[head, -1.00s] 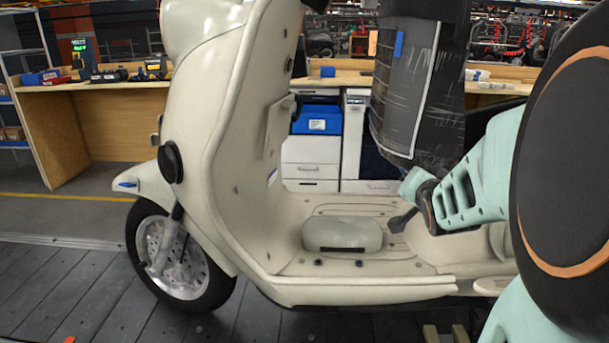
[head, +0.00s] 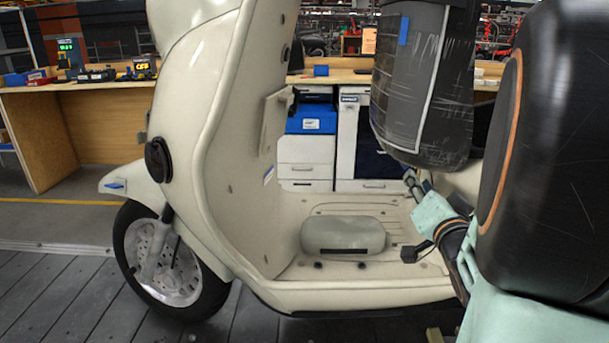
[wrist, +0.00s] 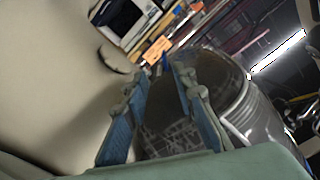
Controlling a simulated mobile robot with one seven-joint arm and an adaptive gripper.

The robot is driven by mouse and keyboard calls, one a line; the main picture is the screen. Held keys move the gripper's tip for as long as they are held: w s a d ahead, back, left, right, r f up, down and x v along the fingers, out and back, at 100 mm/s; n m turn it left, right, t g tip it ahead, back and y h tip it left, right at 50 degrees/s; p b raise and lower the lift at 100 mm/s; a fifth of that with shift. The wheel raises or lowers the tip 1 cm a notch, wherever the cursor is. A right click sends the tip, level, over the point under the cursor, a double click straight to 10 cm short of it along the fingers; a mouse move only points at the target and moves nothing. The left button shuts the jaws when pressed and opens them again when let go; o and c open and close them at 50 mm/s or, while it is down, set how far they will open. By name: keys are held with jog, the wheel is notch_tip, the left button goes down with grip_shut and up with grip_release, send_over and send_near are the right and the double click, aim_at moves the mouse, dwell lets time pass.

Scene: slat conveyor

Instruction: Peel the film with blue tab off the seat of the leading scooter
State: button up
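The cream scooter (head: 225,120) fills the middle of the head view. Its upright dark seat (head: 455,110) carries a shiny, wrinkled clear film (head: 415,95) with a pale edge strip. A blue tab (head: 404,31) sits near the film's upper left. My gripper (head: 410,180) is just below the seat's lower end, partly hidden by my arm. In the wrist view my gripper's two blue-grey fingers (wrist: 158,85) are apart with nothing held between them. The film-covered seat (wrist: 225,85) is behind and right of them. A small blue patch beyond the fingertips may be the tab.
A grey rounded bundle (head: 343,236) lies on the scooter's floorboard. A wooden workbench (head: 110,115) with tools and a white drawer cabinet (head: 306,158) stand behind. Dark conveyor slats (head: 60,295) run below. My arm hides the right side.

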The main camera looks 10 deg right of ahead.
aim_at(407, 167)
jog(key=shift+a, duration=0.3)
jog(key=shift+r+p, duration=0.2)
jog(key=shift+p, duration=0.2)
jog(key=p+x, duration=0.2)
jog(key=p, duration=0.3)
jog(key=shift+w, duration=0.3)
jog(key=b+x, duration=0.2)
jog(key=x, duration=0.6)
grip_shut()
